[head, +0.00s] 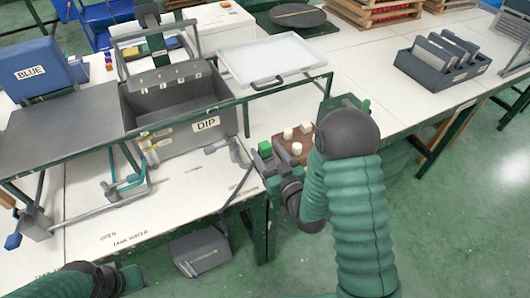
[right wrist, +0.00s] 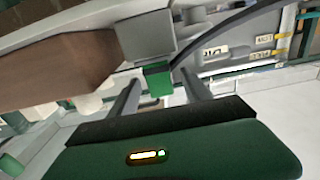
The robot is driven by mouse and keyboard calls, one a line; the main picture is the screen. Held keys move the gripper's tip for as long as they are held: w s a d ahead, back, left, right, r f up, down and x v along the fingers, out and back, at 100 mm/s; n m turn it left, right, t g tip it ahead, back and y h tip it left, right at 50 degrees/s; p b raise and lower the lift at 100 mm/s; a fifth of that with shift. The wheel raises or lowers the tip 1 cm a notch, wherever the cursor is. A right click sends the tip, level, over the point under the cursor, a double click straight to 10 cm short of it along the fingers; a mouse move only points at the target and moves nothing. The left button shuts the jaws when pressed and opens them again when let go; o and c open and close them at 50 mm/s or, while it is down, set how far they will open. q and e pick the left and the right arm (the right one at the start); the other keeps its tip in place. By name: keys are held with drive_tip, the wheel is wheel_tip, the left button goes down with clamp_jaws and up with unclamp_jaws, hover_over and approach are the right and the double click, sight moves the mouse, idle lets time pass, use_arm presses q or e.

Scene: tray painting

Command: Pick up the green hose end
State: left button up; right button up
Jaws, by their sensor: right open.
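The green hose end (head: 265,149) is a small bright green block at the table's front edge, beside a brown block with white knobs. It also shows in the right wrist view (right wrist: 158,82), below a grey block (right wrist: 145,38). My right gripper (head: 270,168) is close in front of it. In the right wrist view my right gripper (right wrist: 160,92) is open, and the green end appears between its two fingers; I cannot tell whether they touch it. My left gripper (head: 118,280) shows only partly at the lower left, and its jaws cannot be made out.
The brown block (head: 291,147) with white knobs stands just right of the green end. A dark hose (right wrist: 225,30) runs beside it. The grey DIP tank (head: 185,135) and a green frame stand to the left. A white tray (head: 270,58) lies behind.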

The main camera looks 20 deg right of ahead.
sight(262, 143)
drive_tip(key=w, duration=0.2)
drive_tip(key=w+r, duration=0.1)
drive_tip(key=w, duration=0.1)
drive_tip(key=shift+w+a, duration=0.1)
drive_tip(key=shift+w, duration=0.25)
clamp_jaws()
